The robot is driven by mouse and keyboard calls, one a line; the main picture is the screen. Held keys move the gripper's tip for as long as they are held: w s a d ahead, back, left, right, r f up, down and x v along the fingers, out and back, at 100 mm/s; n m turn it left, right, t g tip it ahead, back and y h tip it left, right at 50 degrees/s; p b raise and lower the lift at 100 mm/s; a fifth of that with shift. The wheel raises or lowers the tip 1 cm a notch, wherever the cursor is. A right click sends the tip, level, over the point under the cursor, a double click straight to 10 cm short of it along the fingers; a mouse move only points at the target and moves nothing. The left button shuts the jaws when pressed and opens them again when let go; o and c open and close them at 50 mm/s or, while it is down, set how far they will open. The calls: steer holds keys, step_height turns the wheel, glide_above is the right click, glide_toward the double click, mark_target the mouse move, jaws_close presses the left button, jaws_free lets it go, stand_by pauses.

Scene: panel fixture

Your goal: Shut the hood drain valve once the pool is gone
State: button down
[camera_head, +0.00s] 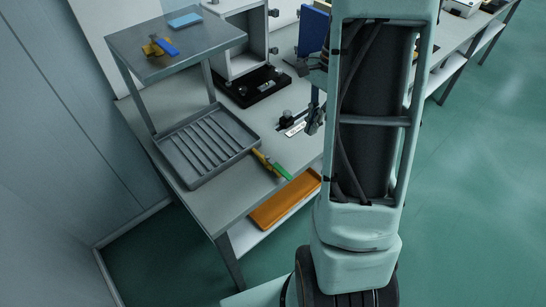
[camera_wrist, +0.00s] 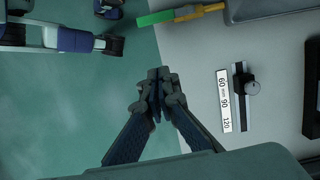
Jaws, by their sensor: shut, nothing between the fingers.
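A yellow valve with a green lever (camera_head: 282,172) sits at the near right corner of a grey ribbed tray (camera_head: 183,151). Its lever (camera_wrist: 155,18) also shows at the top of the wrist view, over the bench edge. A second yellow valve with a blue lever (camera_head: 168,47) lies on the raised grey shelf. I cannot tell which is the hood drain valve. No pool can be made out in the tray; a light-blue patch (camera_head: 185,20) lies on the raised shelf. My gripper (camera_wrist: 158,78) is shut and empty, beyond the bench edge and apart from the green lever.
A knob on a slider (camera_wrist: 252,88) stands beside a label (camera_wrist: 223,99) reading 60, 90, 120. A black base (camera_head: 255,87) and an open grey cabinet (camera_head: 228,65) stand behind. An orange tray (camera_head: 285,206) is below the bench. Open green floor lies to the right.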

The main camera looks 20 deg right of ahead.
mark_target(278, 167)
steer(key=x, duration=1)
steer(key=shift+a+f+b, duration=0.1)
steer(key=shift+f+b, duration=0.1)
steer(key=shift+b, duration=0.1)
steer(key=shift+s+a+r, duration=0.1)
steer(key=shift+s+a, duration=0.1)
steer(key=shift+a, duration=0.35)
steer(key=shift+s+a, duration=0.2)
steer(key=shift+a, duration=0.4)
steer(key=shift+s+a+p, duration=0.25)
steer(key=shift+a+p, duration=0.05)
steer(key=shift+a, duration=0.4)
